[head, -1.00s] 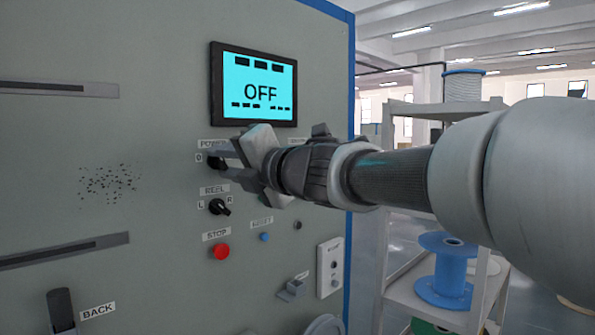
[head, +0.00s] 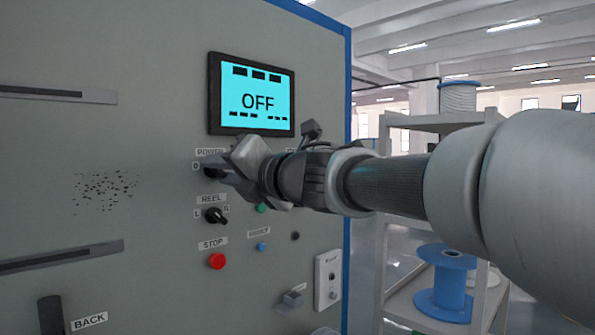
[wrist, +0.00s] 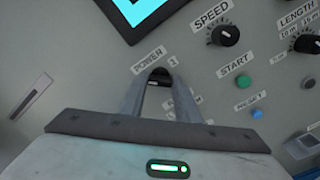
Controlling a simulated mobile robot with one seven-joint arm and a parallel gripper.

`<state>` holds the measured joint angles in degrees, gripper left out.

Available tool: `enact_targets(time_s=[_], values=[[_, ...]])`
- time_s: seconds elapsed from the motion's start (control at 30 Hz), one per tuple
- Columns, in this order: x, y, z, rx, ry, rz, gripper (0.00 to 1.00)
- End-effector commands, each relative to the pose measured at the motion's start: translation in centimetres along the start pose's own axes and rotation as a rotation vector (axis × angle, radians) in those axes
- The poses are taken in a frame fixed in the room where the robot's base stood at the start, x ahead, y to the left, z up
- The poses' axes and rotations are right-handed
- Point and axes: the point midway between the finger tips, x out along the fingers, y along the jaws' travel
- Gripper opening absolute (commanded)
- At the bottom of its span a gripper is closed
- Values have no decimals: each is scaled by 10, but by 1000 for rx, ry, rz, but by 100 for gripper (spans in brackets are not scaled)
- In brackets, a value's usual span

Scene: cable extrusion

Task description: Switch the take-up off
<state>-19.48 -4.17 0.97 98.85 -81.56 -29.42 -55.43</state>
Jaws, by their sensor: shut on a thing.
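The POWER knob (head: 211,171) is a black rotary switch on the grey panel, under the screen. My gripper (head: 222,173) is at it and covers much of it in the head view. In the wrist view the two fingers of my gripper (wrist: 159,82) are on either side of the dark POWER knob (wrist: 160,75), shut on it. The knob's pointer direction is mostly hidden. The screen (head: 256,96) is lit cyan and reads OFF.
Below are the black REEL knob (head: 215,215) and red STOP button (head: 216,261). The SPEED knob (wrist: 226,36) and green START button (wrist: 238,83) are to the right in the wrist view. A shelf with a blue spool (head: 446,283) stands right of the panel.

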Motion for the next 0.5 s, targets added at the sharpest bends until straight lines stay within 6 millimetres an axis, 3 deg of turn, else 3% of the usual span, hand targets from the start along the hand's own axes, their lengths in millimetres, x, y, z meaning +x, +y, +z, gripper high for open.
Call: enact_targets(time_s=[0.03, 0.07, 0.17, 0.5], values=[[0, 0, 0, -3, 1, -1, 7], [0, 0, 0, -3, 1, -1, 31], [0, 0, 0, -2, 1, -1, 48], [-2, 0, 0, -1, -1, 0, 48]])
